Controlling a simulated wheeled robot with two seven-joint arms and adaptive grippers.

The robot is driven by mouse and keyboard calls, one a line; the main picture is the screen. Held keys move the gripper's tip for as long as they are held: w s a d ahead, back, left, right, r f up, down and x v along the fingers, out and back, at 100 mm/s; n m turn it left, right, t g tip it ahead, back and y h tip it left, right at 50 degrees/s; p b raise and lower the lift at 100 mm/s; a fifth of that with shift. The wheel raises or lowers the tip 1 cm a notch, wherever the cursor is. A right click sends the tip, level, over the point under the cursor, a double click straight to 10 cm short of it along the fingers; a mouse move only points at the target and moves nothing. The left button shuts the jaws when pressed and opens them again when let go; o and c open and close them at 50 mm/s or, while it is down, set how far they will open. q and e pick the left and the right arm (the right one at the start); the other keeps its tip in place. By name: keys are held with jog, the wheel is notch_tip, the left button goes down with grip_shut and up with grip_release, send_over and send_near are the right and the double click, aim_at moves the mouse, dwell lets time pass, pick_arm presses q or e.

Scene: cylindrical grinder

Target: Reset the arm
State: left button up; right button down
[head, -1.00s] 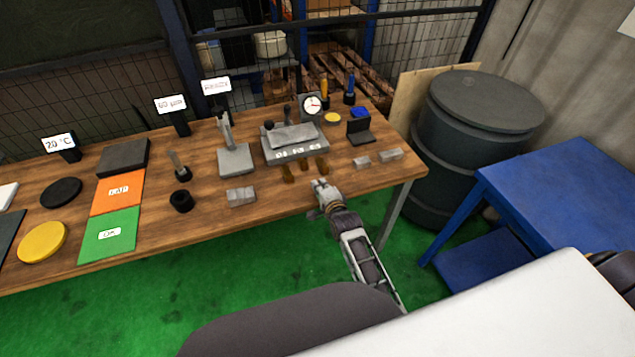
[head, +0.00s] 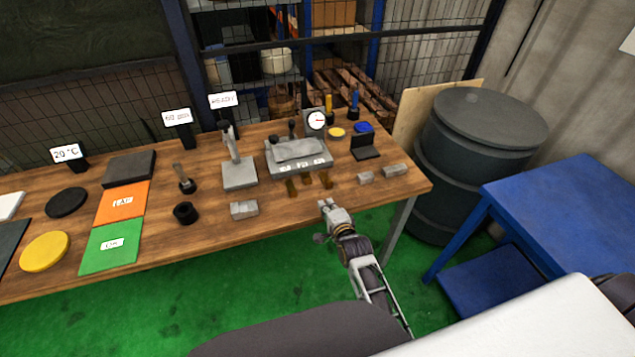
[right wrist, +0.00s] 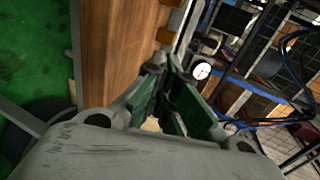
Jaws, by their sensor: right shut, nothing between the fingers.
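My right gripper (head: 327,205) is at the front edge of the wooden workbench (head: 285,215), near its right end. Its fingers point toward the bench and it holds nothing. In the right wrist view the gripper's green-padded fingers (right wrist: 168,105) are closed together, with the bench's wooden top (right wrist: 115,60) beside them. My left gripper is not in the head view.
On the bench stand a grey device (head: 298,155), a dial gauge (head: 316,121), a grey stand (head: 239,172), small blocks (head: 244,209), and green (head: 110,246) and orange (head: 122,203) mats. A dark drum (head: 470,150) and blue table (head: 560,210) are at the right. Green floor lies in front.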

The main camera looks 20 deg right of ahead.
jog(key=s+d+r+n+g, duration=0.1)
jog(key=s+d+n+g, duration=0.1)
jog(key=s+n+g, duration=0.7)
jog(key=s+d+r+n+g, duration=0.1)
jog(key=s+n+g, duration=0.1)
jog(key=s+n, duration=1.15)
jog(key=s+f+m+g, duration=0.1)
jog(key=s+f, duration=0.2)
jog(key=f, duration=1.3)
jog(key=s+f+m, duration=0.2)
jog(key=f, duration=1.5)
jog(key=s+d+f, duration=0.2)
jog(key=s+f, duration=0.8)
jog(key=s, duration=0.1)
jog(key=s+d+f+g, duration=0.1)
jog(key=s+d+f, duration=0.1)
jog(key=s+f, duration=0.7)
jog(key=s, duration=0.2)
jog(key=shift+s+f+g+h, duration=0.3)
jog(key=shift+s+f, duration=0.05)
